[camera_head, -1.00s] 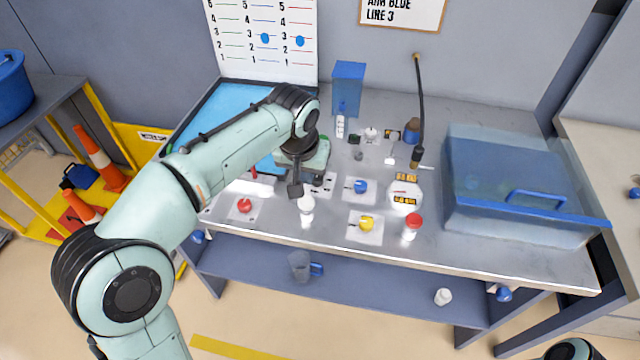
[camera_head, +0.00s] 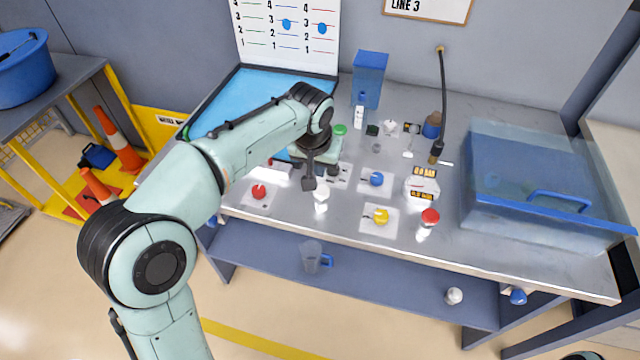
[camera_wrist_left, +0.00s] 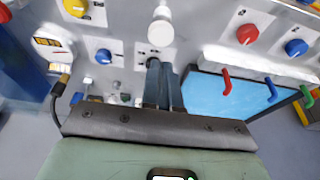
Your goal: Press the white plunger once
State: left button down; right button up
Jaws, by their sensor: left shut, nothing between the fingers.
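The white plunger (camera_head: 321,198) stands upright near the front edge of the metal bench, with a rounded white top. It also shows in the left wrist view (camera_wrist_left: 160,30), just beyond my fingertips. My left gripper (camera_head: 308,184) points down, shut and empty, just left of and behind the plunger's top in the head view. In the left wrist view its dark fingers (camera_wrist_left: 164,68) lie close together. I cannot tell whether the fingers touch the plunger.
A red knob (camera_head: 259,192), a blue knob (camera_head: 376,179) and a yellow knob (camera_head: 380,216) sit on plates around the plunger. A clear blue bin (camera_head: 530,180) fills the bench's right end.

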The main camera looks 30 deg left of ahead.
aim_at(320, 193)
pick_arm(q)
jog(key=x, duration=0.4)
jog(key=s+x, duration=0.1)
jog(key=x, duration=0.2)
jog(key=shift+d+f+b, duration=0.1)
jog(key=shift+d+b, duration=0.05)
jog(key=shift+b, duration=0.15)
pick_arm(e)
jog(key=shift+s+f, duration=0.15)
jog(key=shift+f, duration=0.35)
pick_arm(q)
notch_tip(320, 193, down, 3)
jog(key=shift+r+b, duration=0.1)
jog(key=shift+b, duration=0.75)
jog(key=shift+s, duration=0.2)
pick_arm(e)
jog(key=shift+s+f, duration=0.4)
jog(key=shift+f, duration=0.4)
